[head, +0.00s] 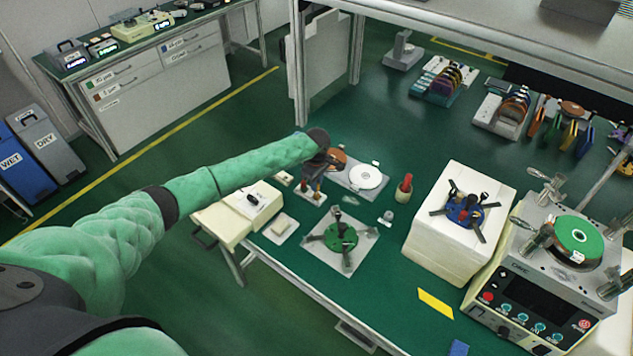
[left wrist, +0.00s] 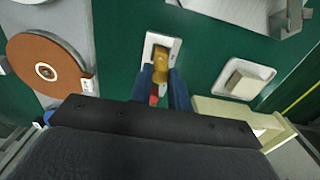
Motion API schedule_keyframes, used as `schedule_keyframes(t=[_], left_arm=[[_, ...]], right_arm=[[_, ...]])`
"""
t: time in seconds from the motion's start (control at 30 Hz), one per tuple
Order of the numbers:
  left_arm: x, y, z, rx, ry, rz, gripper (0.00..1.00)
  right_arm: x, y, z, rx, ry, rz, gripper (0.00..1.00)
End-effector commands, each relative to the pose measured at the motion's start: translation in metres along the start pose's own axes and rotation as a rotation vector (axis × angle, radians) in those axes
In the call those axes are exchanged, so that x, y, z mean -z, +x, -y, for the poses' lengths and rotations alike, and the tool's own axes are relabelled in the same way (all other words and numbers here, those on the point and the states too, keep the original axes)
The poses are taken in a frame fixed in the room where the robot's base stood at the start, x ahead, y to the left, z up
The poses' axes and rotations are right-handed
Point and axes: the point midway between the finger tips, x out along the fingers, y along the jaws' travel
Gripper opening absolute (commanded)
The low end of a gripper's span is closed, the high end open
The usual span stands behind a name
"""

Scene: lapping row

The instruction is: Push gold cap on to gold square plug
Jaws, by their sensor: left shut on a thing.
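My left gripper (head: 312,192) is over a small white tray near the far left edge of the green bench. In the left wrist view its two blue fingers (left wrist: 162,88) are closed around a gold piece (left wrist: 161,62), which I take to be the gold cap. The white tray (left wrist: 176,46) lies just behind that piece. A bit of red shows between the fingers. I cannot tell a separate gold square plug from the cap, nor whether the two touch. My right gripper is not in view.
A brown disc (left wrist: 46,70) lies beside the tray, with a white disc (head: 367,177) near it. A small white dish with a pale block (left wrist: 241,82) is on the other side. A green fixture (head: 341,237) stands on a plate nearer me. The front bench is partly clear.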

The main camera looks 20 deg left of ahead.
Motion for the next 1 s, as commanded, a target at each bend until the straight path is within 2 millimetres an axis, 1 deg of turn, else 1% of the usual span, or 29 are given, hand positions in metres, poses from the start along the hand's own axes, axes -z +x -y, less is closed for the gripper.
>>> schedule_keyframes(t=[0.07, 0.3, 0.7, 1.0], left_arm=[[0.000, -0.001, 0.000, 0.000, 0.000, 0.000, 0.00], [0.000, 0.001, 0.000, 0.000, 0.000, -0.001, 0.00], [0.000, 0.005, 0.000, 0.001, 0.000, -0.001, 0.00], [0.000, 0.011, 0.001, 0.001, 0.000, -0.001, 0.00]], right_arm=[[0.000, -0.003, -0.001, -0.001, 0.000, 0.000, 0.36], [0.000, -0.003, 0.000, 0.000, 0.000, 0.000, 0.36], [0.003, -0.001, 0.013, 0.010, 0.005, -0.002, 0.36], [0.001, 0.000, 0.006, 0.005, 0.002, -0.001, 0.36]])
